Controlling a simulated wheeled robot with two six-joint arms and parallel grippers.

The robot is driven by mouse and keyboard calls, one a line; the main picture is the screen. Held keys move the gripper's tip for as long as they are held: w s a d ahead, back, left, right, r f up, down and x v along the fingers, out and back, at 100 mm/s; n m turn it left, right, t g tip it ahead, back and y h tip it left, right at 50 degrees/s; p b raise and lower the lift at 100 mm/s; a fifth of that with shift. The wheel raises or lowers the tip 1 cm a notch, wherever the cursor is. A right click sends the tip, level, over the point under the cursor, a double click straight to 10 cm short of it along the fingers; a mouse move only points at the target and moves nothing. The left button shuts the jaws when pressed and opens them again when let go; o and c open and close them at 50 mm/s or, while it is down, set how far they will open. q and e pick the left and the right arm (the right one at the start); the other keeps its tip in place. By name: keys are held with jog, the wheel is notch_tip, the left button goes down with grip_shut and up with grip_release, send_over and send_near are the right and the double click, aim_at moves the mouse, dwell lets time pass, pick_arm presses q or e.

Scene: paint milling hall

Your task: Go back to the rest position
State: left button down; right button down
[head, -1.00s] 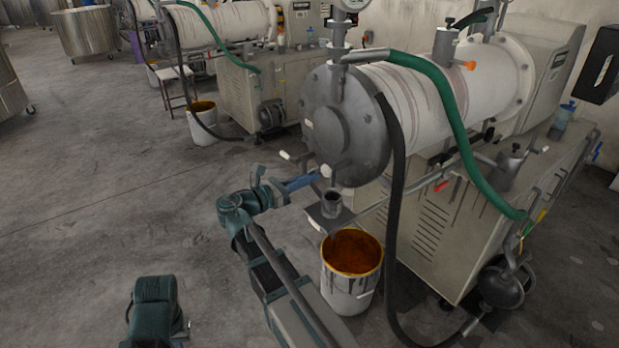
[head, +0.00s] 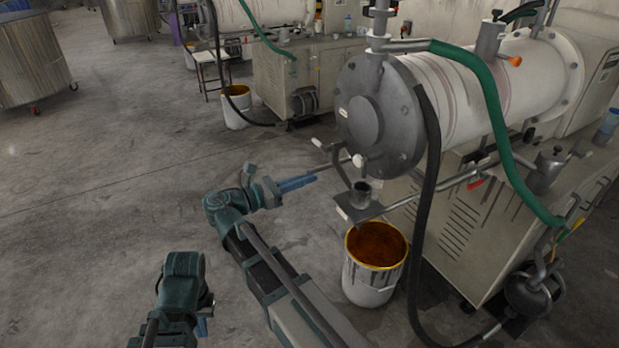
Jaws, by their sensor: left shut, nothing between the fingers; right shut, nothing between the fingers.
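My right gripper (head: 312,179) has blue fingers, shut and empty. It is held out in front of the near mill (head: 382,120), left of the small metal cup (head: 361,196) on the mill's front shelf (head: 350,214). It appears clear of the cup and shelf. My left gripper (head: 203,327) is at the bottom left, low over the floor. Only a little of its blue fingers shows below the dark green wrist. It is shut, with nothing seen in it.
A white bucket of orange-brown paint (head: 374,290) stands under the shelf. A black hose (head: 428,210) and a green hose (head: 497,110) hang along the mill. Another mill (head: 300,75) and bucket (head: 237,115) stand behind. The floor at left (head: 90,220) is clear up to the steel vats (head: 32,60).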

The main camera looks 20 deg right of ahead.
dwell(0.3)
jog(key=s+a+f+m+y+p, duration=0.5)
jog(key=s+a+f+m+y, duration=0.35)
jog(key=f, duration=0.25)
jog(key=s+a+f+m+g+y+p, duration=0.1)
jog(key=s+a+m+y, duration=0.2)
jog(key=a, duration=0.3)
jog(key=s+a+f+m+y+p, duration=0.2)
jog(key=s+a+m+y, duration=0.1)
jog(key=a, duration=0.4)
jog(key=shift+s+m+g+y, duration=0.4)
jog(key=shift+s+y, duration=0.15)
jog(key=shift+y, duration=0.6)
jog(key=shift+d, duration=0.15)
